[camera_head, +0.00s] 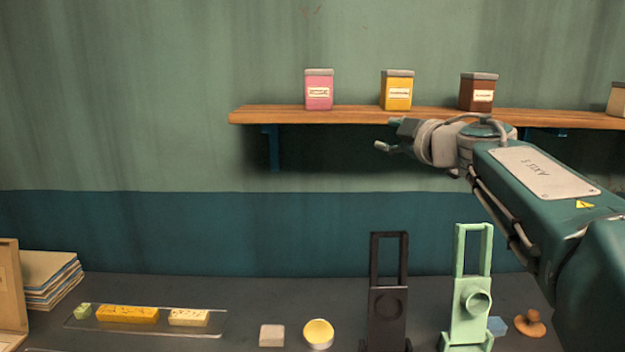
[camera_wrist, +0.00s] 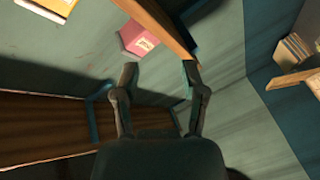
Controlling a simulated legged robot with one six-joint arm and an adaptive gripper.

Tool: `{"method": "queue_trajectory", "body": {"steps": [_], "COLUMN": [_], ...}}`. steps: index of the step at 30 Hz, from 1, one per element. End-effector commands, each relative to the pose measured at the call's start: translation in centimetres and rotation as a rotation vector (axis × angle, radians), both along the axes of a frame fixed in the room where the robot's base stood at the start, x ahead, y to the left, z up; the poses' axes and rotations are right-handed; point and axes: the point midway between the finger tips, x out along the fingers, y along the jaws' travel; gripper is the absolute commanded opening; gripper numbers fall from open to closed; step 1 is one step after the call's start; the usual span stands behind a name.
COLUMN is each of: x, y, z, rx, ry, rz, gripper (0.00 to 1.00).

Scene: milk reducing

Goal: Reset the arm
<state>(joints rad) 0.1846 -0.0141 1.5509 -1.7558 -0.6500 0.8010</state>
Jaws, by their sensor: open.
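My arm reaches in from the right in the head view, with my gripper (camera_head: 388,134) at its end, just in front of and below the wooden shelf (camera_head: 350,113). In the wrist view my gripper (camera_wrist: 160,80) shows two dark fingers spread apart with nothing between them. A pink container (camera_head: 319,90) stands on the shelf and also shows beyond the fingertips in the wrist view (camera_wrist: 137,40). A yellow container (camera_head: 397,92) and a brown container (camera_head: 478,93) stand further right on the shelf.
The dark counter (camera_head: 250,290) holds a clear tray (camera_head: 75,322) with yellow blocks, a pale block (camera_head: 272,335), a yellow-topped round tin (camera_head: 318,334), a black stand (camera_head: 387,300), a green stand (camera_head: 470,300) and a brown knobbed piece (camera_head: 530,323).

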Motion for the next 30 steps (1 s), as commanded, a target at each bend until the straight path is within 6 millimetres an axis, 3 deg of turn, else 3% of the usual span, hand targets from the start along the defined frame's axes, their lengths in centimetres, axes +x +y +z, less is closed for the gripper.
{"method": "queue_trajectory", "body": {"steps": [6, 13, 17, 22, 30], "x": [-3.0, -7.3, -10.3, -15.0, -23.9], "y": [-2.1, -5.3, -6.8, -7.6, -5.7], "z": [1.2, -1.7, -5.2, -11.3, -22.1], "rx": [0.179, 0.346, 0.423, 0.505, 0.579], "ry": [-0.072, -0.008, 0.093, 0.288, 0.698], "rz": [-0.235, -0.505, -0.649, -0.808, -0.947], "gripper": [0.55, 0.55, 0.55, 0.55, 0.55]}}
